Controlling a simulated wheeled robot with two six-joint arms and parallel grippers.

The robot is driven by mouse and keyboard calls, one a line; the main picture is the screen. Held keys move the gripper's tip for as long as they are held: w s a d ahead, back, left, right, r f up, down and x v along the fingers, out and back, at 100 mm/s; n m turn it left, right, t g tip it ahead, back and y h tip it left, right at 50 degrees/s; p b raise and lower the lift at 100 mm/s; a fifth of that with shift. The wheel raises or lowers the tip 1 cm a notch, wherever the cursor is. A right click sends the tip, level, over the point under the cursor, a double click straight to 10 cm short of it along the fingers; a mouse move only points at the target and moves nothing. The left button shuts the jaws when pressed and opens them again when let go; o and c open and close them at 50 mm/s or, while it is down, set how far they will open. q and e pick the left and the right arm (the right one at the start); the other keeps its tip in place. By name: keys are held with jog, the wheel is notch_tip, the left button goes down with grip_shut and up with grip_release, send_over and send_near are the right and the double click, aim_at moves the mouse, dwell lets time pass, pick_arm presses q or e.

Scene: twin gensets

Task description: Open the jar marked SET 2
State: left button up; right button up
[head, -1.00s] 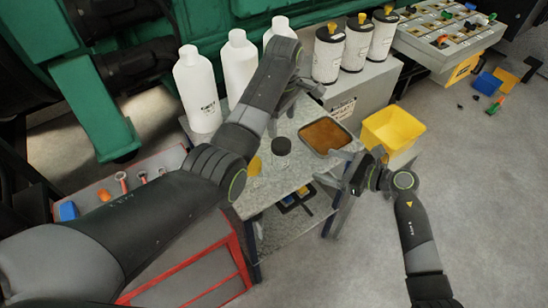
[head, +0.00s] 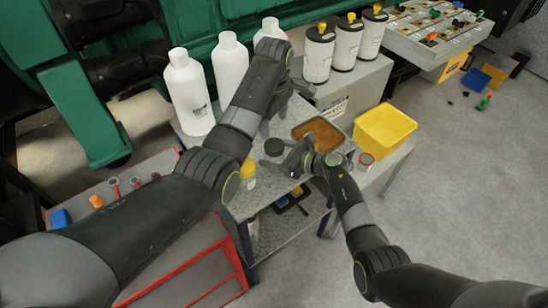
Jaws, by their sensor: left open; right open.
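A small jar with a dark round lid (head: 274,147) stands on the grey metal table (head: 238,205). Its body is mostly hidden by my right gripper, and I cannot read any marking on it. My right gripper (head: 288,163) is open, low over the table at the jar's right side, with its fingers pointing left towards it. I cannot tell whether they touch it. My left gripper (head: 283,98) is open above the back of the table, behind the jar and in front of the white bottles, partly hidden by its own arm.
White bottles (head: 190,95) and yellow-tipped canisters (head: 318,55) stand behind. A brown-filled tray (head: 318,131) lies on the table, with a yellow bin (head: 384,130) and small reddish can (head: 366,161) to its right. A yellow item (head: 248,168) is left of the jar.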

jog(key=shift+w+a+f, duration=0.1)
jog(key=shift+w+a, duration=0.05)
jog(key=shift+a, duration=0.1)
